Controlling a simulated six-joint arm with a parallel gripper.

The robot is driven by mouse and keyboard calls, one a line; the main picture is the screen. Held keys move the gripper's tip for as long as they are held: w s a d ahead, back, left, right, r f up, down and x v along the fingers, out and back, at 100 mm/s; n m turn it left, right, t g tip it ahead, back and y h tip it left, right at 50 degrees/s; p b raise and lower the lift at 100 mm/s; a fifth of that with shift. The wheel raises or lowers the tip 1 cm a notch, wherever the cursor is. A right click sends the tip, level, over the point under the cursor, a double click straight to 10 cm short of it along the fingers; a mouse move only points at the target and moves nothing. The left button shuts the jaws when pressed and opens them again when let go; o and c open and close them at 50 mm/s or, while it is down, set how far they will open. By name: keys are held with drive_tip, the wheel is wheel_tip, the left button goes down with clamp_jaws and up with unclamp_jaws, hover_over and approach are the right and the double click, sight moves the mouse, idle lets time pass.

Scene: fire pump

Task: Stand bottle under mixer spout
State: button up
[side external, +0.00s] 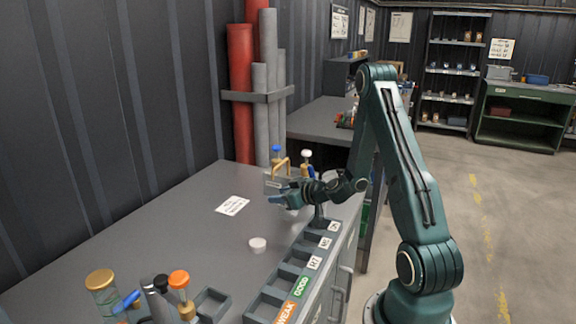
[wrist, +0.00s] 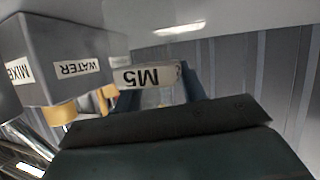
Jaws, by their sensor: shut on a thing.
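My gripper (side external: 290,198) is low over the far part of the bench, beside the mixer. It is shut on the bottle (wrist: 148,77), which carries a white M5 label that reads upside down in the wrist view. Blue finger edges show on both sides of the bottle, and much of it is hidden behind a dark gripper part. The mixer (wrist: 75,65) is a grey box with MIXER and WATER labels, left of the bottle in the wrist view. Brass-coloured fittings (wrist: 60,113) sit at the box; I cannot tell which is the spout, or whether the bottle touches the bench.
A white round cap (side external: 257,244) and a paper sheet (side external: 232,205) lie on the bench (side external: 190,235). A labelled slotted rack (side external: 272,294) runs along its right edge. Capped containers, one orange-topped (side external: 179,280), stand front left. The bench's middle is mostly clear.

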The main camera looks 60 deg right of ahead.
drive_tip(key=shift+w+d, duration=0.15)
drive_tip(key=shift+w, duration=0.45)
drive_tip(key=shift+w+d, duration=0.15)
drive_tip(key=shift+w, duration=0.4)
drive_tip(key=shift+w, duration=0.1)
drive_tip(key=w, duration=0.3)
drive_tip(key=shift+w+d, duration=0.1)
drive_tip(key=shift+d, duration=0.2)
drive_tip(key=shift+d+f, duration=0.1)
drive_tip(key=shift+f, duration=0.45)
drive_tip(key=o, duration=1.4)
drive_tip(key=shift+f, duration=0.1)
drive_tip(key=shift+c, duration=0.2)
drive_tip(key=v, duration=1.2)
